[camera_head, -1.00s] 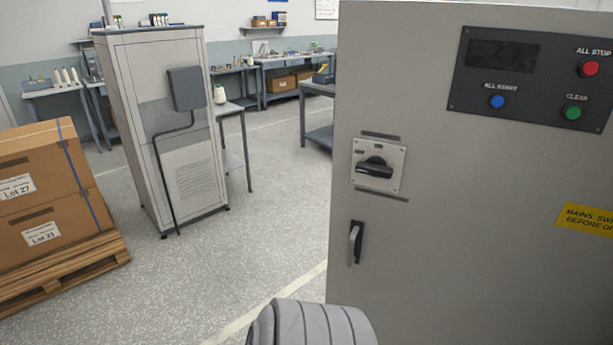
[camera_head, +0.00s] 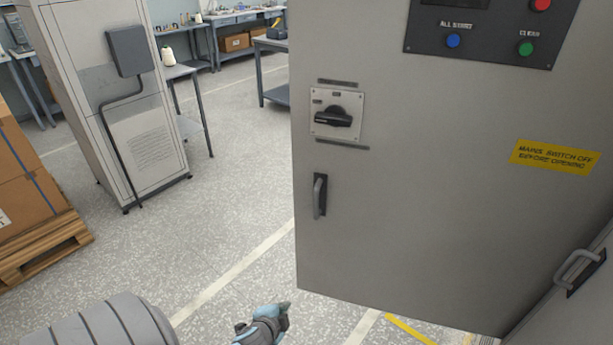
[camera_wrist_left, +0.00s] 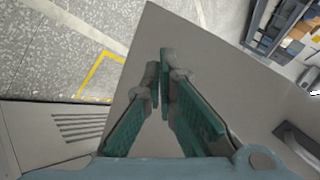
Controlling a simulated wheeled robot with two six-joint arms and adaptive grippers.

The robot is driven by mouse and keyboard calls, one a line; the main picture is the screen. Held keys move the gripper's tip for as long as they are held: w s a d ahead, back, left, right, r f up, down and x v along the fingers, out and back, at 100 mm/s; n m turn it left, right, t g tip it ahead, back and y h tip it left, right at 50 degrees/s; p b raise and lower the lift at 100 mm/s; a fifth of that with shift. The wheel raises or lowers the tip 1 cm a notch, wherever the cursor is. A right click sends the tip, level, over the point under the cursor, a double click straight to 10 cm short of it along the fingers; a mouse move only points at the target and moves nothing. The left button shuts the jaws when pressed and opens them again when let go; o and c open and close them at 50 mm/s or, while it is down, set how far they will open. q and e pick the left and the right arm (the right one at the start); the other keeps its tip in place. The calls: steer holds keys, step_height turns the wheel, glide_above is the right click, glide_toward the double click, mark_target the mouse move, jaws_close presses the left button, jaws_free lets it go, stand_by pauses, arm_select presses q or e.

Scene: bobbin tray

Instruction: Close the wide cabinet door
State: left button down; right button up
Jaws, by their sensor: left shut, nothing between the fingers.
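The wide cabinet door (camera_head: 420,210) is a large grey panel filling the right half of the head view. It stands swung open, its lower edge above the floor. It bears a black rotary switch (camera_head: 333,116), a dark upright handle (camera_head: 319,196), a button panel and a yellow label (camera_head: 555,157). My left gripper (camera_head: 287,308) is low in the head view, just below and left of the door's lower left corner. In the left wrist view its green-padded fingers (camera_wrist_left: 158,84) are shut and empty, in front of a plain grey panel (camera_wrist_left: 185,35). Contact cannot be told.
Another grey panel with a handle (camera_head: 577,268) stands at the right edge. A tall grey cabinet (camera_head: 125,100) and cartons on a pallet (camera_head: 45,248) stand at the left. Open speckled floor (camera_head: 235,215) lies between them and the door. The left wrist view shows a louvred panel (camera_wrist_left: 80,126).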

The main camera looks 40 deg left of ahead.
arm_select(q)
steer(key=w+a+r+m+t+y, duration=0.1)
steer(key=w+r+t, duration=0.15)
steer(key=r, duration=0.35)
steer(key=w+r+m+t, duration=0.1)
steer(key=w+r, duration=0.3)
steer(key=r, duration=0.3)
steer(key=m+t+y, duration=0.2)
steer(key=m+t, duration=0.1)
steer(key=t, duration=0.2)
glide_toward(319, 171)
steer(key=shift+g, duration=0.35)
steer(key=x, duration=0.7)
steer(key=shift+d+r, duration=0.15)
steer(key=shift+r, duration=0.2)
steer(key=shift+w, duration=0.1)
